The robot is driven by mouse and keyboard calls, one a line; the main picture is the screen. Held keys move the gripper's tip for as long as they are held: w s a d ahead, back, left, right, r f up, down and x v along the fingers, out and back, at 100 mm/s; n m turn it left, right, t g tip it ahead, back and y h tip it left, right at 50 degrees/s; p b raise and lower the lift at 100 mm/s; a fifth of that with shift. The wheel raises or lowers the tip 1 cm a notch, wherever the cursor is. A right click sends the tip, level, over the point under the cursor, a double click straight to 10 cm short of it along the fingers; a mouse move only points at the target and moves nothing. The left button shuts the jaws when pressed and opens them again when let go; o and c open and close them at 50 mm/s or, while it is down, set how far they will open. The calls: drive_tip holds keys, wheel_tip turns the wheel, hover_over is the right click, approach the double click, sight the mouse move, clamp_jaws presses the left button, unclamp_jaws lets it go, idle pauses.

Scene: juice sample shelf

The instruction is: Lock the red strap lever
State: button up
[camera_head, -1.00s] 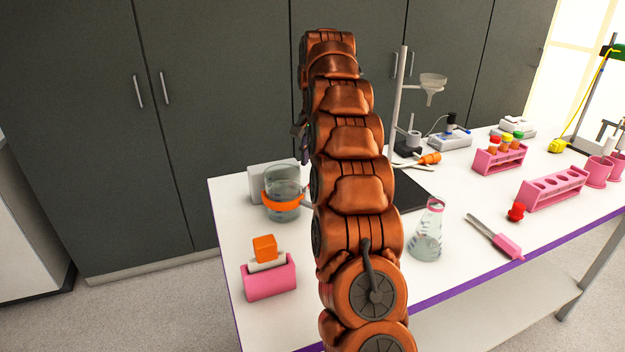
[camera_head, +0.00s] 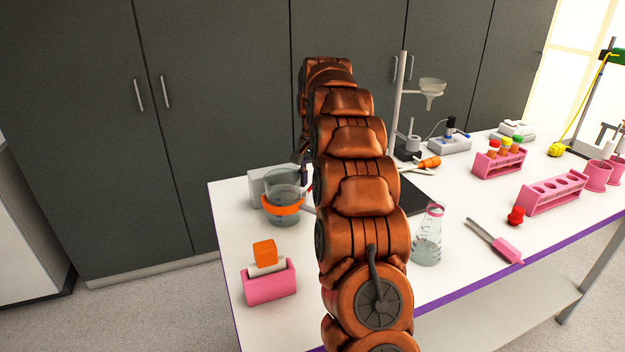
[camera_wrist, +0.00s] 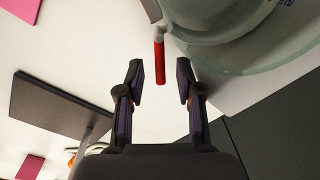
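The red strap lever (camera_wrist: 159,62) shows in the wrist view as a short red bar beside a clear glass vessel. My gripper (camera_wrist: 160,86) is open, its two dark fingers apart, and the lever's lower end lies between the fingertips in the picture. I cannot tell whether either finger touches it. In the head view the glass vessel (camera_head: 285,187) with an orange band (camera_head: 283,205) stands at the table's left back. My arm hides most of the gripper there, and only a dark part shows beside the vessel.
A pink holder with an orange-topped item (camera_head: 270,285) stands at the front left. A conical flask (camera_head: 428,240) is right of my arm. A dark plate (camera_head: 411,196) lies behind my arm; pink racks (camera_head: 553,193) stand farther right.

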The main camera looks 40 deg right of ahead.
drive_tip(key=shift+c, duration=0.4)
clamp_jaws()
drive_tip(key=shift+w, duration=0.1)
drive_tip(key=n, duration=0.3)
drive_tip(key=shift+w+a, duration=0.3)
drive_tip(key=shift+w, duration=0.05)
drive_tip(key=shift+w+a+r+n, duration=0.1)
drive_tip(key=shift+w+a+n, duration=0.1)
drive_tip(key=shift+n, duration=0.6)
drive_tip(key=shift+w+a+n, duration=0.1)
drive_tip(key=shift+a+n, duration=0.05)
drive_tip(key=shift+n, duration=0.65)
drive_tip(key=shift+o, duration=0.4)
unclamp_jaws()
